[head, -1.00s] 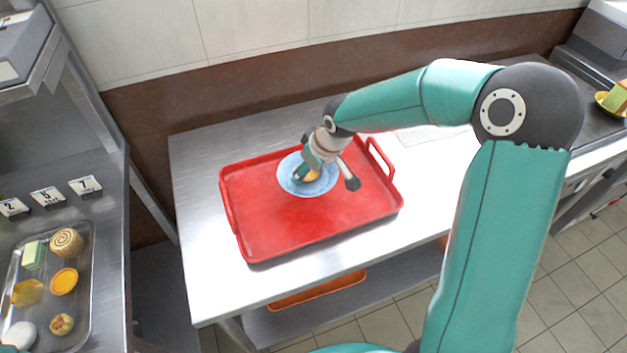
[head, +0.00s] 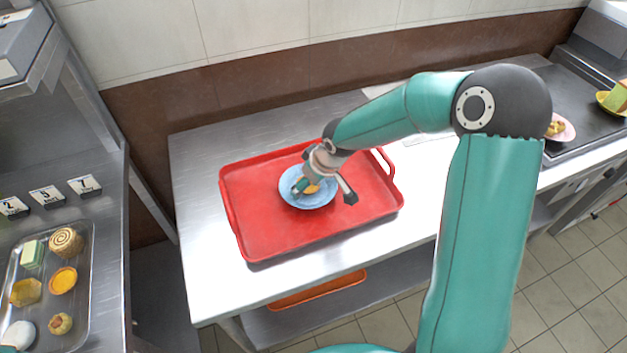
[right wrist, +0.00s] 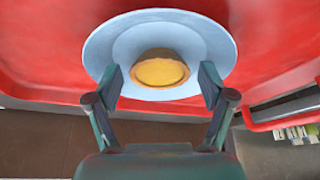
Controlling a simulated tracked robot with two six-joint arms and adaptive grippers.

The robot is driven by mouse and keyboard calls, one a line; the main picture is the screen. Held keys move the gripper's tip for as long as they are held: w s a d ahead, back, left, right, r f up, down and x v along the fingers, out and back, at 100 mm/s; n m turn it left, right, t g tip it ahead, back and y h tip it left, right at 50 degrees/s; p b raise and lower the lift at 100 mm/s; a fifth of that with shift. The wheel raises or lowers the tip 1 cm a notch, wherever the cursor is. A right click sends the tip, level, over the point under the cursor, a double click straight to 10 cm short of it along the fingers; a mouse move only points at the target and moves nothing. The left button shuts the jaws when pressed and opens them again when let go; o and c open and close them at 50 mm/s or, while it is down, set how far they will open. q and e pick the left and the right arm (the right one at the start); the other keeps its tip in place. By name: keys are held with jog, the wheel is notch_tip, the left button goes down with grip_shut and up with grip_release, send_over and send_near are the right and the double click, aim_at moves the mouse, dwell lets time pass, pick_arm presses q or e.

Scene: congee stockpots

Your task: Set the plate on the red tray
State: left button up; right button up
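The light blue plate (head: 307,201) is on the red tray (head: 270,232), toward its back middle, and looks flat on it. A round yellow tart (head: 312,187) sits on the plate, partly behind my gripper. My left gripper is not in view.
The tray stands on a steel table (head: 200,200) with bare room on its left. At left, a metal tray (head: 75,290) holds several pastries beside number cards (head: 47,196).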

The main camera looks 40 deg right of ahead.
dwell(0.3)
jog(key=shift+r, duration=0.2)
jog(key=v, duration=1.1)
jog(key=shift+s+r, duration=0.2)
jog(key=shift+r, duration=0.15)
jog(key=shift+d, duration=0.1)
jog(key=shift+r+p, duration=0.1)
jog(key=shift+p, duration=0.2)
